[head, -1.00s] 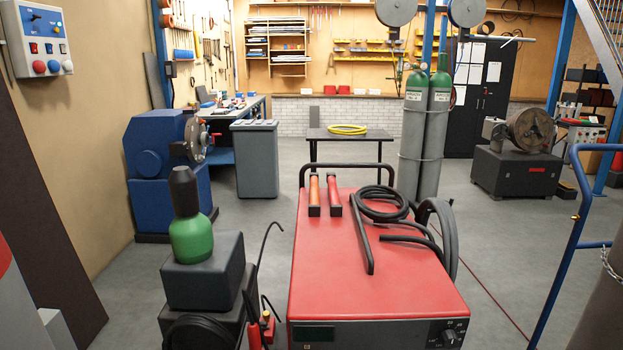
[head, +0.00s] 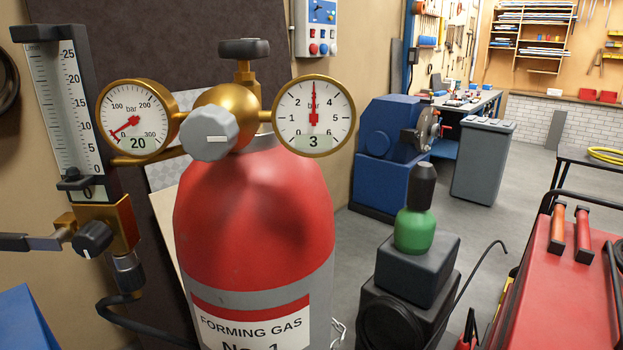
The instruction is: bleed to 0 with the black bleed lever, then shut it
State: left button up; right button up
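A red cylinder (head: 255,215) labelled "FORMING GAS No. 1" stands upright close in front, with a brass regulator (head: 225,108) on top. Its left gauge (head: 138,118) shows 20 and its right gauge (head: 314,116) shows 3 bar. At the left is a flowmeter (head: 62,105) with its black slider low, near 0. Below it a dark lever-like bar (head: 28,243) sticks out left from the brass block (head: 122,222), cut by the picture edge; I cannot tell if it is the bleed lever. Neither gripper is in view.
A black hose (head: 118,308) runs from the brass block behind the cylinder. A green bottle (head: 415,230) stands on dark boxes at the right, beside a red machine (head: 560,290). A blue machine (head: 385,150) is behind. Grey floor is free between them.

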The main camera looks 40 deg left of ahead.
aim_at(9, 243)
jog(key=k+u, duration=0.1)
jog(key=u, duration=2.25)
